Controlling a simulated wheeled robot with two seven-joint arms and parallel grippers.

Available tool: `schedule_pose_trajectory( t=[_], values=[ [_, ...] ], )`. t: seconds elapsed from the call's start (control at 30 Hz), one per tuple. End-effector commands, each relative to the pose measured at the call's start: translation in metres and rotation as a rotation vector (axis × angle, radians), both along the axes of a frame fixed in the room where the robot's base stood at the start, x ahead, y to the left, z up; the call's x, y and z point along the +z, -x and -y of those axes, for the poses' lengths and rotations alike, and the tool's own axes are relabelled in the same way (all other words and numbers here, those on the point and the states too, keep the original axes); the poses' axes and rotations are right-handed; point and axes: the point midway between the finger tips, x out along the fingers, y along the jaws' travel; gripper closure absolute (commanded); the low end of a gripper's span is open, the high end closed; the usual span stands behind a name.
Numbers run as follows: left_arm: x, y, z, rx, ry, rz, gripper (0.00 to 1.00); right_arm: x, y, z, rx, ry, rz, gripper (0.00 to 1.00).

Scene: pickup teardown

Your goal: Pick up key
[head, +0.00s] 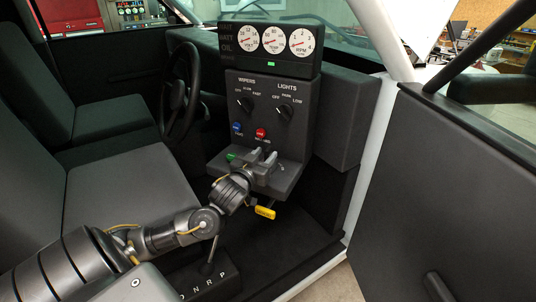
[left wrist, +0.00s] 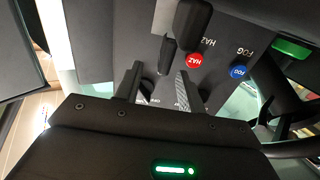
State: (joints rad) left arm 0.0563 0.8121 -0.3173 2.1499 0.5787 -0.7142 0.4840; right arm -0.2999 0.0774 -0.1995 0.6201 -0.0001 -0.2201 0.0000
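My left gripper (head: 263,160) is at the lower ledge of the dark dashboard console, its fingers pointing at the panel. In the left wrist view the gripper (left wrist: 159,72) has its two fingers apart. A thin dark upright piece (left wrist: 167,54), which may be the key, stands just beyond the fingertips, between them and nearer the right one. I cannot tell whether they touch it. A yellow tag (head: 265,212) hangs below the ledge, beside the gripper; what it hangs from is hidden. My right gripper is not in view.
The console (head: 272,120) carries gauges, two knobs, and blue (head: 237,127) and red (head: 261,133) buttons. A steering wheel (head: 180,95) and seats are to the left. The open door (head: 450,190) is to the right. A gear lever (head: 210,255) stands below my arm.

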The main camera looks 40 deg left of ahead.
Motion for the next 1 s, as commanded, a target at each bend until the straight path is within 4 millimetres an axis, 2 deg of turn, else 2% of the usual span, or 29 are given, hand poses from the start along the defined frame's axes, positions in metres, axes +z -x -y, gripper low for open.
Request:
schedule_pose_trajectory(
  t=[0.03,0.1,0.23,0.53,0.83,1.0],
  values=[
    [0.006,-0.008,-0.004,0.002,-0.006,0.0,0.61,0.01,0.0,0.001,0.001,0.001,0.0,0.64],
    [0.005,-0.017,-0.009,0.003,-0.005,0.0,0.61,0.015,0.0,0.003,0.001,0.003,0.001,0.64],
    [0.002,-0.032,-0.012,0.002,-0.002,0.001,0.61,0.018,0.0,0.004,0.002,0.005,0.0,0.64],
    [-0.001,-0.036,-0.012,0.0,-0.001,0.0,0.61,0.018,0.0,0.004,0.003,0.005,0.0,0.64],
    [0.0,-0.036,-0.012,0.0,-0.001,0.0,1.0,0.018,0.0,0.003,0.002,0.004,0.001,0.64],
    [0.0,-0.036,-0.012,0.0,-0.001,0.001,1.0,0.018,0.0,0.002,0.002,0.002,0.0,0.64]
  ],
)
